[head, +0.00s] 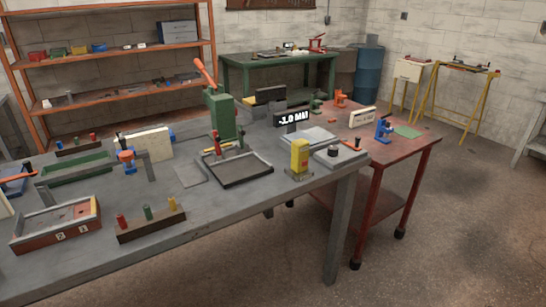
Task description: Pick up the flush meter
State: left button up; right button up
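No part is clearly labelled as the flush meter. The likeliest is a yellow upright device (299,157) with a grey foot, standing near the right front corner of the grey bench (250,208). Behind it a black display (292,118) shows white characters like "-1.0 MA", the last one unclear. A grey plate (306,138) and a short dark cylinder (333,151) are beside the yellow device. Neither of my grippers is in view, and nothing touches the yellow device from above.
A green press (224,118) with an orange lever stands over a black-rimmed tray (236,181) left of the yellow device. A peg block (150,222) and a red-sided box (55,225) are at front left. A red cart (405,146) adjoins the right end. Floor at right is clear.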

aim_at(299, 148)
jog(key=i+l+u, duration=0.25)
jog(key=l+u, duration=0.3)
jog(key=i+l+u, duration=0.25)
jog(key=k+l, duration=0.1)
